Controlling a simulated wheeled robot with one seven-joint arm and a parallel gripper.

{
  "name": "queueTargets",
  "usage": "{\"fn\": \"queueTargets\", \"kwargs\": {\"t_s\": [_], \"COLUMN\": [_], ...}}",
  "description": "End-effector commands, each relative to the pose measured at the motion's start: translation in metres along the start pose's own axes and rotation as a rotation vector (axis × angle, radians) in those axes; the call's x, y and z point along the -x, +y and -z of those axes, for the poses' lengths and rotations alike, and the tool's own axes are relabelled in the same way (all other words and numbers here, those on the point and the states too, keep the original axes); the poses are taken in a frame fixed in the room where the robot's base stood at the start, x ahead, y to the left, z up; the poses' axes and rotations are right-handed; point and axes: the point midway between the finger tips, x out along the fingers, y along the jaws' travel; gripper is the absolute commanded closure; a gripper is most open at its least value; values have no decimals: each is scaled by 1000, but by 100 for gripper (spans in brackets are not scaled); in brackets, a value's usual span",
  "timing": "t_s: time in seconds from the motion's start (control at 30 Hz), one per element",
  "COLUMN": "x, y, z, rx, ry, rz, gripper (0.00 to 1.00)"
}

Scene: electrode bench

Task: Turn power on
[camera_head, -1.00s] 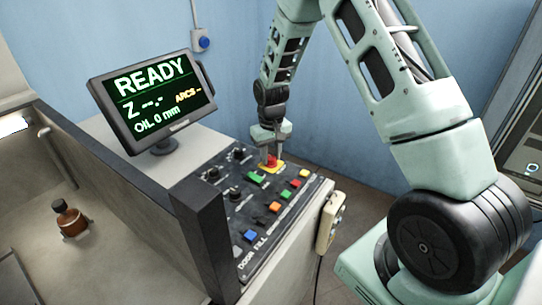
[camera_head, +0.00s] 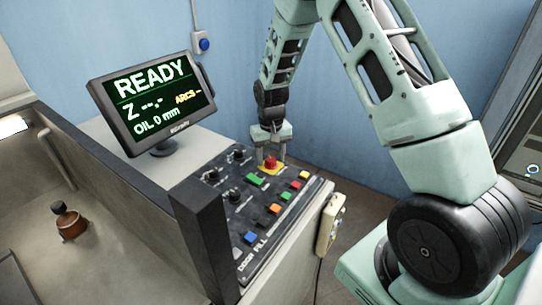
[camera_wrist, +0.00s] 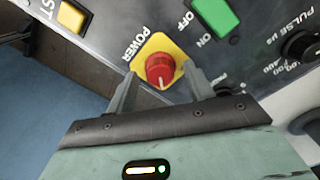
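The red power knob (camera_wrist: 160,70) sits on a yellow square plate (camera_wrist: 146,48) labelled POWER, in the wrist view. In the head view the red knob (camera_head: 270,162) is at the far end of the control panel (camera_head: 222,192). My gripper (camera_wrist: 162,86) is open, with one finger on each side of the knob and a gap visible on both sides. In the head view my gripper (camera_head: 271,152) points down just over the knob. The monitor (camera_head: 155,98) reads READY, Z with dashes, and OIL 0 mm.
A green switch (camera_wrist: 215,15) marked OFF and ON is close to the knob. Several coloured buttons and black knobs cover the panel. A beige handset (camera_head: 328,222) hangs on the panel's right side. A brown bottle (camera_head: 71,225) stands in the basin at left.

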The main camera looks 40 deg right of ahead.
Motion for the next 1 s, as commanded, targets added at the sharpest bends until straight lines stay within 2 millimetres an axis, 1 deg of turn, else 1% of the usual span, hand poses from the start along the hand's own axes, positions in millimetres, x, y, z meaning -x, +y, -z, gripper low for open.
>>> {"fn": "queueTargets", "kwargs": {"t_s": [0.27, 0.37, 0.43, 0.57, 0.8, 1.0], "x": [0, 6, 15, 40, 97, 140], "y": [0, 0, 0, 0, 0, 0], "z": [0, 1, 1, 2, 1, 1], "rx": [1, 2, 2, 2, 1, 1], "ry": [0, 3, 4, 7, 7, 5], "rz": [0, 0, 0, 1, 2, 1], "gripper": [48, 48, 48, 48, 48, 48]}}
